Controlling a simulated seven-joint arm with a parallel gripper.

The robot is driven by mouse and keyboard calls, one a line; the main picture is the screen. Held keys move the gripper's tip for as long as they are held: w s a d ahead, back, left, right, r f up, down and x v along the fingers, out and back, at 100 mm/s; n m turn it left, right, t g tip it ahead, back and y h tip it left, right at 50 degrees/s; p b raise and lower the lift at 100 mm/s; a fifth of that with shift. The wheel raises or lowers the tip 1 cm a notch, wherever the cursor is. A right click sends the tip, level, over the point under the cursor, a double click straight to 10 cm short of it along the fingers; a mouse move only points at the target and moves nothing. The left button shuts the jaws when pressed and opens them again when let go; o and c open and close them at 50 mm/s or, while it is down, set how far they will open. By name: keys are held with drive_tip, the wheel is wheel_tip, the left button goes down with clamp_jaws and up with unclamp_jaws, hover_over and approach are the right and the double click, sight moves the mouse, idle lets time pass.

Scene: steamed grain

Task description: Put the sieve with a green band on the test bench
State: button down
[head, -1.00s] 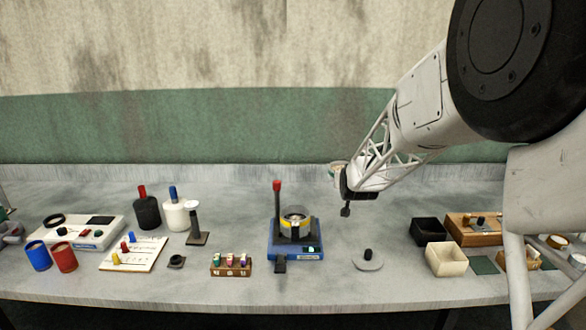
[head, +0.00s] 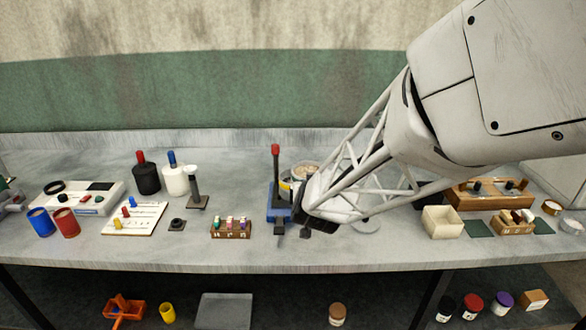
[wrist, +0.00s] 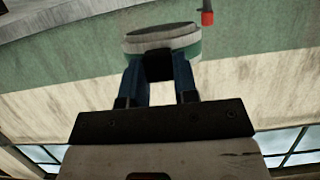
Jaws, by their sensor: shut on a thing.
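My gripper (wrist: 158,75) is shut on a round grey sieve with a green band (wrist: 185,52) in the wrist view. In the head view, its pale round top (head: 306,167) shows just behind my wrist, above or beside the blue stand (head: 276,215) with a red-topped lever (head: 276,170). A yellow-banded round piece (head: 285,189) shows partly on that stand; my arm hides the rest. I cannot tell whether the held sieve touches anything. The lever's red knob also shows at the top of the wrist view (wrist: 207,17). Which object is the test bench is not labelled legibly.
A small rack of coloured pieces (head: 231,228) stands left of the blue stand. A cream box (head: 442,221) and a wooden tray (head: 475,202) are at right. A grey disc (head: 368,227) is partly behind my arm. Items lie on a shelf below.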

sight(295, 173)
drive_tip(key=s, duration=0.3)
drive_tip(key=s+f, duration=0.1)
drive_tip(key=shift+s+a, duration=0.3)
drive_tip(key=shift+a, duration=0.05)
drive_tip(key=shift+w+a+f, duration=0.2)
drive_tip(key=shift+w+a, duration=0.35)
drive_tip(key=shift+w, duration=1.8)
drive_tip(key=shift+w+a+f, duration=0.2)
drive_tip(key=shift+w+a, duration=0.3)
drive_tip(key=shift+w, duration=1.8)
drive_tip(key=shift+w+a+f, duration=0.2)
drive_tip(key=shift+w+a, duration=0.35)
drive_tip(key=shift+w, duration=1.8)
drive_tip(key=shift+w+a, duration=0.1)
drive_tip(key=shift+w, duration=0.35)
drive_tip(key=shift+w+f, duration=0.2)
drive_tip(key=shift+f, duration=0.35)
drive_tip(key=shift+w+f, duration=0.2)
drive_tip(key=shift+f, duration=0.95)
drive_tip(key=c, duration=0.9)
unclamp_jaws()
